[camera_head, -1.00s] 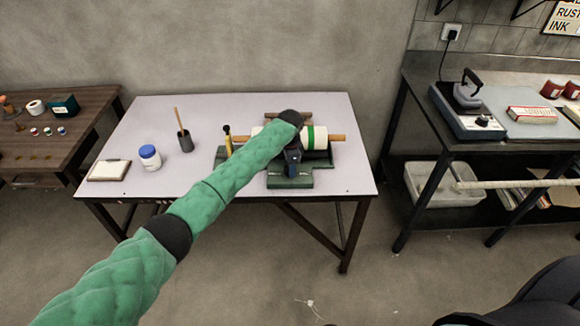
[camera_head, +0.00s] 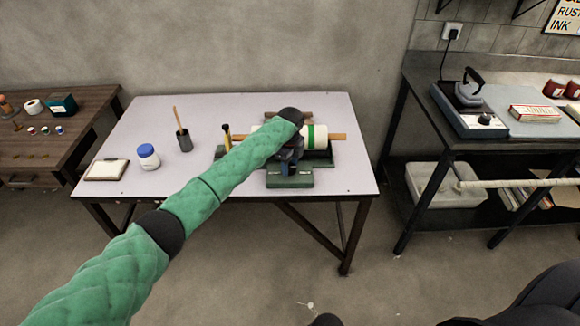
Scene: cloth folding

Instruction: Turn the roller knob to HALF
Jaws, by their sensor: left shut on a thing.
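The roller machine (camera_head: 290,180) stands on the light table, with a green base and a white roller (camera_head: 318,136) with a green band, on a wooden bar. My left arm reaches across its front from the lower left. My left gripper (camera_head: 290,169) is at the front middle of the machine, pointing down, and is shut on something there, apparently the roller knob. The knob, its marks and its setting are hidden by the gripper and wrist. My right gripper is not in view.
On the table (camera_head: 240,105) stand a yellow-handled tool (camera_head: 227,137), a dark cup with a stick (camera_head: 184,140), a blue-lidded jar (camera_head: 148,157) and a pale pad (camera_head: 107,170). The table's right end is clear.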

